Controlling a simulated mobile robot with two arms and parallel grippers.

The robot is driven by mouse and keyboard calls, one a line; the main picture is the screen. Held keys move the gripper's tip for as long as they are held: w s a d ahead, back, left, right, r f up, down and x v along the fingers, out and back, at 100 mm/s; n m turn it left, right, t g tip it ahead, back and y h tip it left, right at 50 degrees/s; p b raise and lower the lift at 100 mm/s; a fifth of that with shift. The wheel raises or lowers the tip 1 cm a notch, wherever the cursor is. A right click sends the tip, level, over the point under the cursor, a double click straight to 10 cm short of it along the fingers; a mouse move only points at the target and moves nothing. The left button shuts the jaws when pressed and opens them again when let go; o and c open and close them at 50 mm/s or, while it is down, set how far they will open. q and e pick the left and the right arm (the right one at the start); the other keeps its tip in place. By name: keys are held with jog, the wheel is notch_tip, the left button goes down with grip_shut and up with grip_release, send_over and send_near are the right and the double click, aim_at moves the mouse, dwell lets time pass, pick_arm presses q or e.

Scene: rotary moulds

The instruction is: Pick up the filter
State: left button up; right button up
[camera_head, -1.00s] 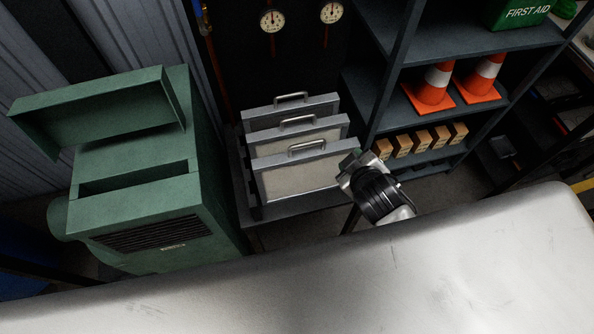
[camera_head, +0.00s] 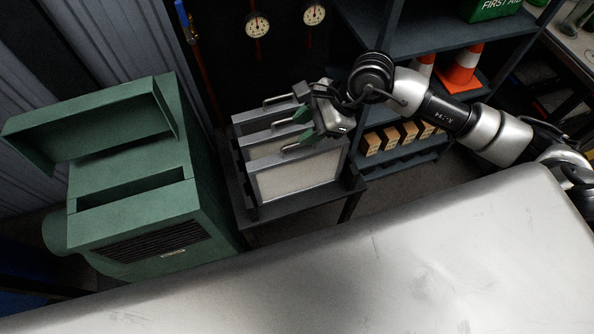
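Three filters stand upright in a row on a dark stand (camera_head: 268,226). Each has a grey frame, a pale panel and a bar handle on top. The front filter (camera_head: 295,176) shows most of its face. The middle filter (camera_head: 262,147) and the back filter (camera_head: 250,121) are largely hidden behind it. My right gripper (camera_head: 302,125) is above the right part of the filters, its green-tipped fingers spread apart near the middle filter's handle. It looks empty. I cannot tell whether the handle lies between the fingers. My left gripper is out of view.
A green machine (camera_head: 130,205) with an open lid and a slot (camera_head: 130,194) stands left of the filters. A shelf (camera_head: 405,155) with small boxes and orange cones (camera_head: 458,70) is on the right. A pale surface (camera_head: 330,270) fills the foreground.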

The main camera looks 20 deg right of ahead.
jog(key=d+h, duration=0.3)
jog(key=d, duration=0.1)
jog(key=p, duration=0.2)
send_over(309, 153)
jog(key=shift+n, duration=0.4)
jog(key=f, duration=0.5)
jog(key=shift+s+d+f, duration=0.1)
jog(key=shift+d+f, duration=0.1)
jog(key=shift+d, duration=0.05)
jog(key=shift+a+f+p, duration=0.3)
jog(key=shift+f+p, duration=0.1)
jog(key=p+x, duration=0.1)
jog(key=x, duration=0.2)
jog(key=shift+w+a+f+p, duration=0.15)
jog(key=shift+w+a+p, duration=0.1)
jog(key=shift+p, duration=0.1)
jog(key=shift+a+f, duration=0.1)
jog(key=shift+f, duration=0.45)
grip_shut()
jog(key=shift+w+r, duration=0.15)
